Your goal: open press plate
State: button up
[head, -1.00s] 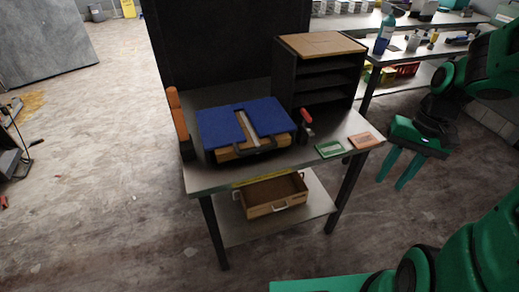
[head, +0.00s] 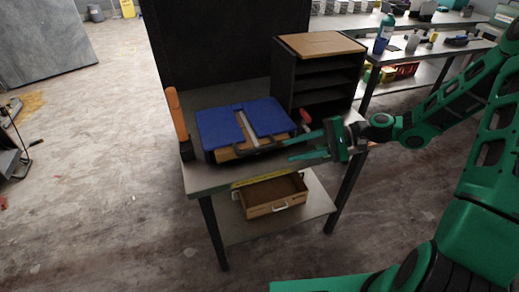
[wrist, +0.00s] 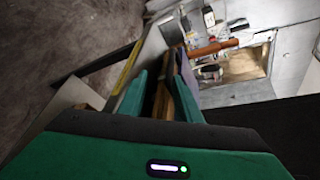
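The press has a blue top plate (head: 243,121) over a wooden base (head: 231,153) on a metal table. A dark handle (head: 262,148) runs along the plate's front edge. My gripper (head: 298,147) reaches in from the right with its two fingers spread, at the front right corner of the press. Nothing shows between the fingertips in the head view. In the wrist view the fingers (wrist: 157,92) point toward the press, whose side shows between and beyond them. I cannot tell whether a finger touches the handle.
An orange-handled tool (head: 177,116) stands at the table's left edge. A red-handled part (head: 305,117) is right of the press, close to my upper finger. A dark shelf unit (head: 318,76) stands behind. A wooden drawer box (head: 273,196) sits on the lower shelf.

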aim_at(269, 148)
jog(key=shift+w+a+r+m+t+y, duration=0.3)
jog(key=shift+w+r+y, duration=0.15)
jog(key=shift+y, duration=0.05)
jog(key=shift+a, duration=0.25)
jog(key=x, duration=1)
jog(key=shift+a, duration=0.1)
grip_shut()
